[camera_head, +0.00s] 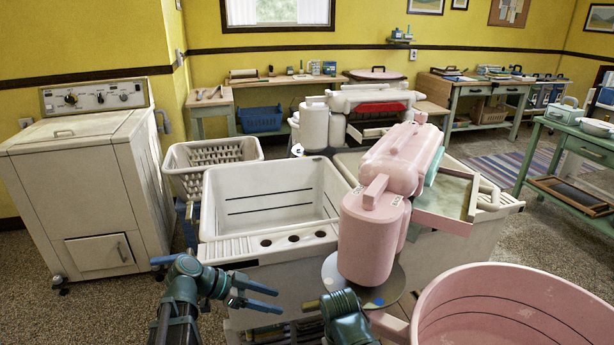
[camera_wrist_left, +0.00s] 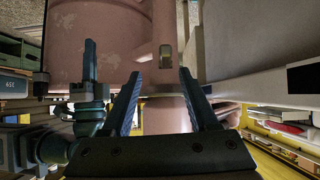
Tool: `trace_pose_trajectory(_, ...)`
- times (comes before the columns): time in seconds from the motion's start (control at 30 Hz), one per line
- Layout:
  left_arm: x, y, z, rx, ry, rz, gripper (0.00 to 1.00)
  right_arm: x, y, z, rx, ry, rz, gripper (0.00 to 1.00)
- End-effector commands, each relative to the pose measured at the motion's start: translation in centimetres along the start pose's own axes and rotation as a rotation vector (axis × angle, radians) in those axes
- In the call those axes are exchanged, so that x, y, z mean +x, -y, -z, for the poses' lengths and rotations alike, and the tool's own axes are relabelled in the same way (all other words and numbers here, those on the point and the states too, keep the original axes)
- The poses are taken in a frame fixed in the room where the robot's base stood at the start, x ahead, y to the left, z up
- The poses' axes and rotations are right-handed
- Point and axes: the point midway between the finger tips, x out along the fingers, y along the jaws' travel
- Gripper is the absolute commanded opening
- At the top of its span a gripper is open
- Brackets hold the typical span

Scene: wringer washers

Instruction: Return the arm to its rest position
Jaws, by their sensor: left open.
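My left gripper (camera_head: 279,301) is in the lower middle of the head view, its two teal fingers apart and nothing between them. It is in front of the white washer tub (camera_head: 270,190) and left of the pink wringer (camera_head: 372,215). In the left wrist view the open fingers (camera_wrist_left: 160,75) point toward a pink surface (camera_wrist_left: 110,40); the distance is unclear. Part of my right arm (camera_head: 345,318) shows at the bottom centre of the head view, in front of the wringer's round base. Whether its jaws are open cannot be made out.
A large pink tub (camera_head: 515,305) fills the lower right. A cream washing machine (camera_head: 85,185) stands at left, with a white laundry basket (camera_head: 208,160) beside the tub. A green table (camera_head: 575,145) is at right. Speckled floor is open at lower left.

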Motion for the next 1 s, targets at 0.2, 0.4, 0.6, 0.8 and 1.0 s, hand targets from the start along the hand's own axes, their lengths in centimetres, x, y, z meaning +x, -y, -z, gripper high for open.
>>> trace_pose_trajectory(0.2, 5.7, -5.8, -2.5, -0.298, 0.347, -0.065, 0.6, 0.0, 0.0, 0.0, 0.0, 0.0, 0.0, 0.0)
trace_pose_trajectory(0.4, 8.1, -10.1, -5.2, -0.569, 0.704, 0.09, 0.6, 0.0, 0.0, 0.0, 0.0, 0.0, 0.0, 0.0)
trace_pose_trajectory(0.6, 8.2, -12.1, -6.5, -0.713, 0.893, 0.332, 0.6, 0.0, 0.0, 0.0, 0.0, 0.0, 0.0, 0.0)
trace_pose_trajectory(0.8, 6.9, -12.9, -5.7, -0.793, 0.967, 0.556, 0.6, -1.4, -0.1, -0.1, 0.0, 0.0, 0.0, 0.0)
trace_pose_trajectory(1.0, 4.4, -13.0, -2.2, -0.795, 0.964, 0.55, 0.6, -5.7, -0.5, -0.3, 0.0, 0.0, 0.0, 0.0)
